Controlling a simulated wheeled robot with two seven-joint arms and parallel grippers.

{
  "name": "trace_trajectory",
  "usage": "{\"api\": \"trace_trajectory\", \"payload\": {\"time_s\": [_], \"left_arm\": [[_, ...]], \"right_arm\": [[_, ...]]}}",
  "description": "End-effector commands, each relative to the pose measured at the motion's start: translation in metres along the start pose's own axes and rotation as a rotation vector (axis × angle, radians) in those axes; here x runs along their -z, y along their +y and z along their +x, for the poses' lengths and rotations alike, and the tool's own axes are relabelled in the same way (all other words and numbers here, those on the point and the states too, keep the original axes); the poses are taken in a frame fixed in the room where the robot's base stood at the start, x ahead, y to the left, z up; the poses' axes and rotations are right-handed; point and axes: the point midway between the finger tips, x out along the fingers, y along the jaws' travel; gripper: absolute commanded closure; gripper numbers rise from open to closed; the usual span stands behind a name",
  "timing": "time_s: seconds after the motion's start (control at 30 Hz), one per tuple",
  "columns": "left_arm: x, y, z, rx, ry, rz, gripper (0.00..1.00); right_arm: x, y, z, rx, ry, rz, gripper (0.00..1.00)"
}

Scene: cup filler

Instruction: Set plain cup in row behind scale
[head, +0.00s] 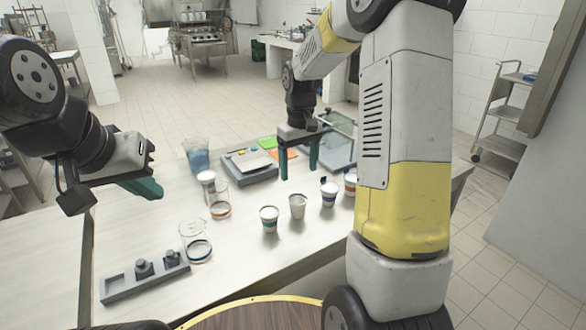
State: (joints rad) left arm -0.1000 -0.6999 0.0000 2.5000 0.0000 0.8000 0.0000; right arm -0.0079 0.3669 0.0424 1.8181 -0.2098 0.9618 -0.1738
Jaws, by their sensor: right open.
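The plain cup (297,206), pale and without a band, stands upright on the table in a slanting row of cups. A banded cup (269,219) is on its left, and a blue-marked cup (329,192) and an orange-marked cup (350,183) are on its right. The scale (262,173), a dark flat unit with a light plate, lies further back and left. My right gripper (299,168) points down with teal fingers apart, empty, above and behind the plain cup. My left gripper (148,188) is off at the table's left; its finger gap is hidden.
A blue pitcher (196,157), white-topped clear vessel (218,196) and glass jar (196,244) stand left. A weight rack (146,278) lies at the front left. Green and orange cards (285,154) and a glass-topped box (336,152) are behind. The front middle table is clear.

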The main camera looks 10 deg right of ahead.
Motion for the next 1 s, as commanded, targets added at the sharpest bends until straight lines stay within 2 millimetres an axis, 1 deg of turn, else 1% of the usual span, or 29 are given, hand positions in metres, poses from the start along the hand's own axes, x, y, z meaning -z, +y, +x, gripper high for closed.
{"api": "trace_trajectory", "payload": {"time_s": [0.03,0.07,0.17,0.2,0.27,0.3,0.37,0.4,0.47,0.5,0.6,0.7,0.83,1.0], "left_arm": [[0.000,0.000,0.000,0.000,0.000,0.000,1.00],[0.000,0.000,0.000,0.000,0.000,0.000,1.00],[0.000,0.000,0.000,0.000,0.000,0.000,1.00],[0.000,0.000,0.000,0.000,0.000,0.000,1.00],[0.000,0.000,0.000,0.000,0.000,0.000,1.00],[0.000,0.000,0.000,0.000,0.000,0.000,1.00],[0.000,0.000,0.000,0.000,0.000,0.000,1.00],[0.000,0.000,0.000,0.000,0.000,0.000,1.00],[0.000,0.000,0.000,0.000,0.000,0.000,1.00],[0.000,0.000,0.000,0.000,0.000,0.000,1.00],[0.000,0.000,0.000,0.000,0.000,0.000,1.00],[0.000,0.000,0.000,0.000,0.000,0.000,1.00],[0.000,0.000,0.000,0.000,0.000,0.000,1.00],[0.000,0.000,0.000,0.000,0.000,0.000,1.00]], "right_arm": [[-0.005,-0.002,-0.013,-0.003,0.022,0.008,0.24],[-0.010,-0.004,-0.021,-0.003,0.036,0.015,0.24],[-0.033,-0.014,-0.053,-0.005,0.102,0.049,0.24],[-0.045,-0.019,-0.067,-0.004,0.133,0.065,0.24],[-0.064,-0.028,-0.086,-0.001,0.180,0.089,0.24],[-0.076,-0.033,-0.096,0.003,0.213,0.106,0.24],[-0.096,-0.042,-0.110,0.008,0.260,0.129,0.24],[-0.109,-0.048,-0.118,0.014,0.291,0.147,0.24],[-0.129,-0.057,-0.128,0.021,0.340,0.170,0.24],[-0.142,-0.063,-0.132,0.029,0.371,0.186,0.24],[-0.171,-0.077,-0.140,0.047,0.443,0.221,0.24],[-0.194,-0.088,-0.141,0.064,0.499,0.249,0.24],[-0.210,-0.096,-0.140,0.080,0.544,0.269,0.24],[-0.216,-0.100,-0.139,0.087,0.560,0.279,0.24]]}}
